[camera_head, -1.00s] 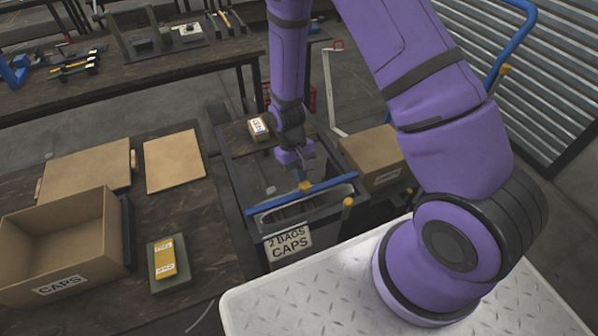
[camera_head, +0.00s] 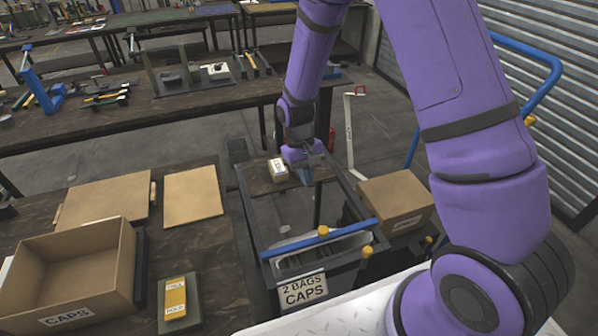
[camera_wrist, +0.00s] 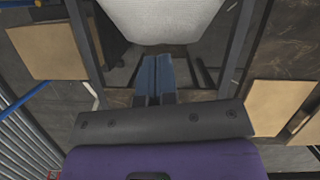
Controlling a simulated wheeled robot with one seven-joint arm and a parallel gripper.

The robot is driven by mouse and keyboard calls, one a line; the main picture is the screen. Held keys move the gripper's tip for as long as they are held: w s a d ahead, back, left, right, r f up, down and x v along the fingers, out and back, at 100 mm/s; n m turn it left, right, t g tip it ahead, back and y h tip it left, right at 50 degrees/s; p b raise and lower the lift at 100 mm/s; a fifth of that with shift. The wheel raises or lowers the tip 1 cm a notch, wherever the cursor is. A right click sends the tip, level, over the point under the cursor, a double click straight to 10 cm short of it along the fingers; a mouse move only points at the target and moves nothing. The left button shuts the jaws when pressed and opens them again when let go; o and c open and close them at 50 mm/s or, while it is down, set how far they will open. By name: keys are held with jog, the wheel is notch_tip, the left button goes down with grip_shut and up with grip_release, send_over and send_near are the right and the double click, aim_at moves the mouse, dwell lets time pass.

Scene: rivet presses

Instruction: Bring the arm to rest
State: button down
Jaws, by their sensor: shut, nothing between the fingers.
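My gripper (camera_head: 308,180) hangs from my purple arm over the far part of a dark open-framed cart (camera_head: 262,225), with its fingers pointing down. In the wrist view its two blue-grey fingers (camera_wrist: 154,72) lie together with nothing between them. A small labelled box (camera_head: 278,170) stands on a brown board at the cart's far end, just left of the gripper in the head view. Whether they touch is unclear. A whitish bag-like load (camera_wrist: 165,18) lies below and ahead of the fingers in the wrist view.
The cart has a blue handle (camera_head: 295,245) and a "2 BAGS CAPS" sign (camera_head: 303,290). A cardboard box (camera_head: 395,200) stands right of it. The left table bears an open CAPS box (camera_head: 118,265). A long workbench (camera_head: 135,115) runs behind; floor shows between.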

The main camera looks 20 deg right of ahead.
jog(key=s+d+r+t, duration=0.2)
jog(key=s+r, duration=0.1)
jog(key=r, duration=0.9)
jog(key=s+d+r+t, duration=0.2)
jog(key=s+d+r, duration=0.1)
jog(key=r, duration=1)
jog(key=s+d+r+m+t, duration=0.1)
jog(key=s+r+t, duration=0.1)
jog(key=s+r, duration=0.3)
jog(key=s+d+r+t, duration=0.2)
jog(key=s+r, duration=0.4)
jog(key=s, duration=0.6)
jog(key=shift+d+m+t+y, duration=0.3)
jog(key=shift+m+t, duration=0.1)
jog(key=shift+t, duration=0.1)
jog(key=shift+w, duration=0.1)
